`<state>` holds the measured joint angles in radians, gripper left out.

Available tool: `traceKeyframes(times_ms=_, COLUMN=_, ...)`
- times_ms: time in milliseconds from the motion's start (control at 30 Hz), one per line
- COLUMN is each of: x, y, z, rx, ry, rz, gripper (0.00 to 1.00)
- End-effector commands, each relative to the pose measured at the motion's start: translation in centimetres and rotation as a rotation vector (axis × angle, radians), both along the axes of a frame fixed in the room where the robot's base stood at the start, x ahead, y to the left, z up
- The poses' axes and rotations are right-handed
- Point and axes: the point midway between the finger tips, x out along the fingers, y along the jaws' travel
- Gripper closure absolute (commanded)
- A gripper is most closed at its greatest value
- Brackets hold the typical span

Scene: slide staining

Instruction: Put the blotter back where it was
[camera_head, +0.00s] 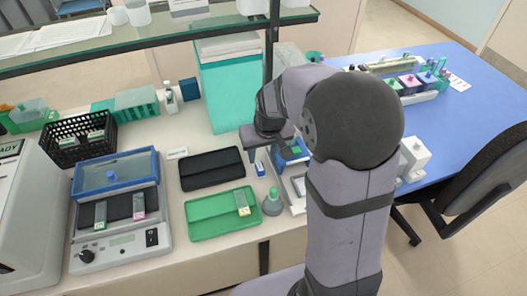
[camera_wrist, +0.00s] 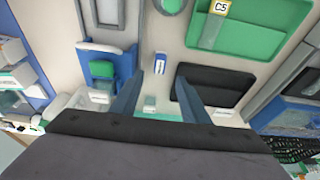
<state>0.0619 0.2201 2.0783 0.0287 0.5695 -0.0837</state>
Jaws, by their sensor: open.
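A blue piece with a green block on it (camera_head: 291,151) is on the bench just right of my gripper in the head view. In the wrist view this blue and green piece (camera_wrist: 101,71) lies left of the fingers. It may be the blotter, but I cannot tell for sure. My gripper (camera_wrist: 160,92) is open, with nothing between its fingers, and points down above the bench. In the head view my gripper (camera_head: 258,151) is partly hidden by my arm. A small blue and white block (camera_wrist: 160,70) lies beyond the fingertips; it also shows in the head view (camera_head: 260,168).
A black case (camera_head: 211,169) and a green tray (camera_head: 222,213) with a slide lie to the left. A green-capped bottle (camera_head: 272,203) stands beside the tray. A white tray (camera_wrist: 107,12) lies near it. A glass shelf (camera_head: 150,40) crosses above the bench.

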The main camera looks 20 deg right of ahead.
Motion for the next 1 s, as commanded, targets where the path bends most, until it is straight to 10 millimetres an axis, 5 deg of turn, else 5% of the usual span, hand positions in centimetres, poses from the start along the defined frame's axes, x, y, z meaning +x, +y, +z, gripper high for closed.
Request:
traceKeyframes(times_ms=467, x=-1.4, y=0.2, z=1.6, rx=0.001, ry=0.014, rz=0.0, gripper=0.59)
traceKeyframes(times_ms=1000, x=-18.3, y=2.1, z=-2.2, rx=0.002, ry=0.254, rz=-0.002, gripper=0.59)
